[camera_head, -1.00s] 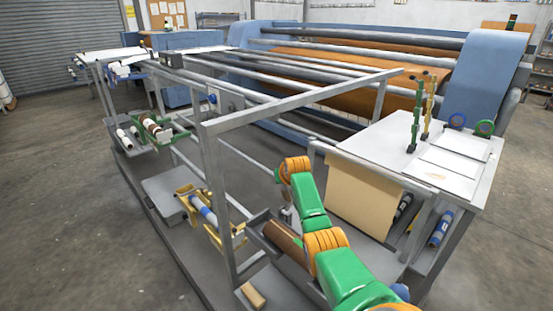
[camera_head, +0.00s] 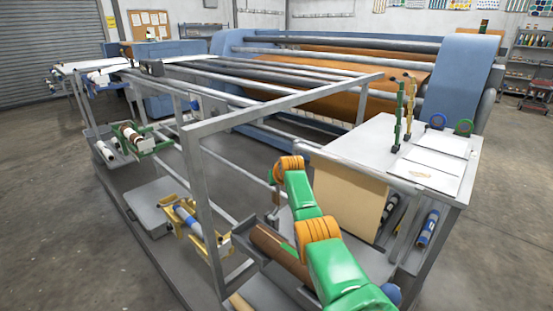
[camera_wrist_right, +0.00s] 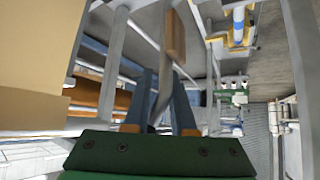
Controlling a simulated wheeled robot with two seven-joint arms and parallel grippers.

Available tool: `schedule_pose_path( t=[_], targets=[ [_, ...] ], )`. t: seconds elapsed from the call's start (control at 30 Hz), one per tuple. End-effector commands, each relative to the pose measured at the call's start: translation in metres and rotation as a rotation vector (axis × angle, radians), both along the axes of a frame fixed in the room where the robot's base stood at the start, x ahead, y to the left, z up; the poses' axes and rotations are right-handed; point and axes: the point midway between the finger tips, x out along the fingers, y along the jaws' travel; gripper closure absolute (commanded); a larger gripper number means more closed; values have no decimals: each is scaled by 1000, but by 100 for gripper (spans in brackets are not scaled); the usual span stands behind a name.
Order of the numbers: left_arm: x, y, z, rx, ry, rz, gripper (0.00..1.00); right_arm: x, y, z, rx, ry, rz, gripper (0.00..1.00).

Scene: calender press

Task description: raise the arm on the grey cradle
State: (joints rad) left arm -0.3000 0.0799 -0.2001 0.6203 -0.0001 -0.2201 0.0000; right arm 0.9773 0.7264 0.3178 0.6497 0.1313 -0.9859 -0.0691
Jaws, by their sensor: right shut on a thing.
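The grey cradle (camera_head: 240,247) holds a brown roll (camera_head: 275,250) low on the frame, left of my right arm in the head view. My right gripper (camera_wrist_right: 166,72) reaches forward in the right wrist view, its two blue-grey fingers shut on a narrow grey bar (camera_wrist_right: 160,108), which looks like the cradle's arm. The bar's full length and how it joins the cradle are hidden. In the head view my green and orange right arm covers most of this gripper. My left gripper is not in view.
A yellow cradle (camera_head: 172,226) and a green cradle (camera_head: 133,142) stand farther left. A grey frame upright (camera_head: 205,215) rises close beside the grey cradle. A tan panel (camera_head: 350,200) and a white-topped table (camera_head: 385,150) stand to the right. A brown block (camera_wrist_right: 175,36) shows beyond the fingertips.

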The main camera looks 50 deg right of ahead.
Motion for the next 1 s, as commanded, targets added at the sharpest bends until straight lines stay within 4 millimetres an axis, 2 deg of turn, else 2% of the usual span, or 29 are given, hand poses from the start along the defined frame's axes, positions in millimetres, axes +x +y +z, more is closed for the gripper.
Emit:
schedule_pose_path(
  t=[0.93,0.97,1.0],
  targets=[
    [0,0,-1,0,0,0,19,-1,1,-4,4,11,1,100],
    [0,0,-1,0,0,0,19,-1,1,-4,4,11,1,69],
    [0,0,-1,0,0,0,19,-1,1,-4,3,10,1,58]
  ],
)
